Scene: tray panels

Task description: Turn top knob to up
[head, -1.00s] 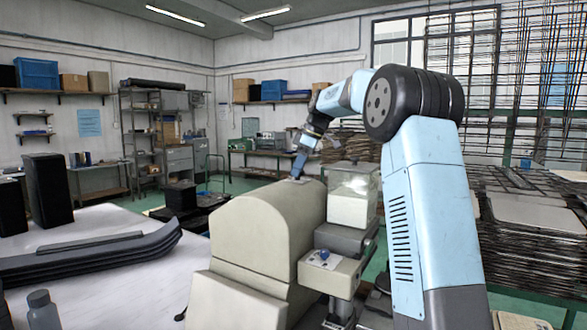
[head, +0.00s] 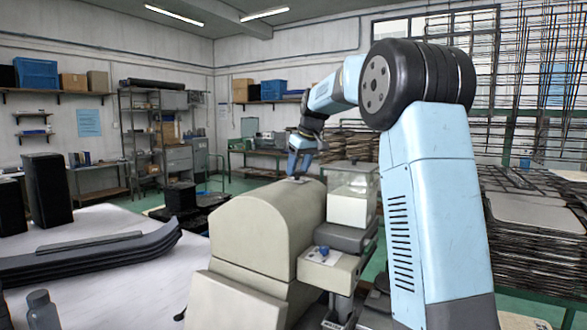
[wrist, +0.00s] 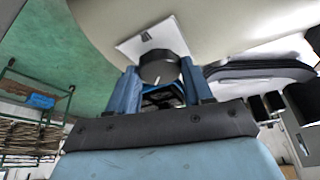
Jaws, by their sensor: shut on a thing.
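The top knob (wrist: 158,71) is a dark round dial with a short white line on its face. It sits on a white plate (wrist: 137,47) with a small dark mark, on top of the rounded beige machine (head: 262,222). My gripper (wrist: 160,67) is shut on the knob, one blue finger on each side. In the wrist view the white line points toward the lower edge of the picture, away from the plate's mark. In the head view my gripper (head: 297,176) points down at the machine's top, and the knob is hidden there.
A clear box (head: 352,183) stands right of the machine's top, close to my arm. Below it a beige box (head: 330,270) carries a blue knob (head: 323,251). A white table (head: 110,270) with dark curved panels lies to the left.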

